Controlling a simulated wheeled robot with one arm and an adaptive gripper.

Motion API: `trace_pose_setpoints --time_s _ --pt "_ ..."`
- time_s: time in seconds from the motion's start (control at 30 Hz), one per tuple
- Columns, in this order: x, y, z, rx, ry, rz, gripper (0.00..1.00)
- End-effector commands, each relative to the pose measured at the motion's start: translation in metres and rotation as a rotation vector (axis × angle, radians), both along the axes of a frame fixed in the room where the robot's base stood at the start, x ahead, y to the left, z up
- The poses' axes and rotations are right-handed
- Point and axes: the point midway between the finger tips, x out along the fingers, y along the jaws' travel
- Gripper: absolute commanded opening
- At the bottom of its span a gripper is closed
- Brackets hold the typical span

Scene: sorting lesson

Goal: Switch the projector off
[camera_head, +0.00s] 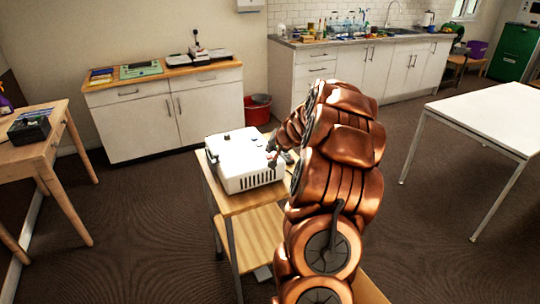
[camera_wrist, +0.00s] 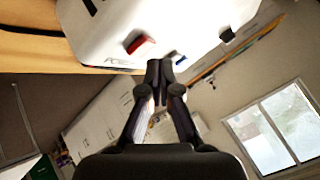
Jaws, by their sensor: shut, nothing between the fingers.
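The projector (camera_head: 240,158) is a white box with side vents on a wooden trolley. In the wrist view its white casing (camera_wrist: 185,22) fills the top, tilted by the camera angle. A red switch (camera_wrist: 140,45) sits on the casing, with small dark lettering beside it. My gripper (camera_head: 272,152) is at the projector's right end in the head view. In the wrist view its closed fingertips (camera_wrist: 160,68) are empty, just below and right of the red switch. I cannot tell whether they touch the casing. The switch does not show clearly in the head view.
The wooden trolley (camera_head: 235,200) has a lower shelf. A wooden table (camera_head: 45,140) stands left and a white table (camera_head: 495,115) right. White cabinets (camera_head: 165,125) and a red bucket (camera_head: 257,112) are behind. Carpet is clear around the trolley.

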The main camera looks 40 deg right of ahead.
Motion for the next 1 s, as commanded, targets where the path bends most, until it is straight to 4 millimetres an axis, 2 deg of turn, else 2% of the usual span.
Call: trace_pose_setpoints --time_s 0.27,0.9,1.0 --pt "0.000 0.000 0.007 0.000 0.000 0.000 0.00" --pt "0.000 0.000 0.058 -0.002 0.000 0.000 0.00" --pt "0.000 0.000 0.061 -0.002 0.001 0.000 0.00"
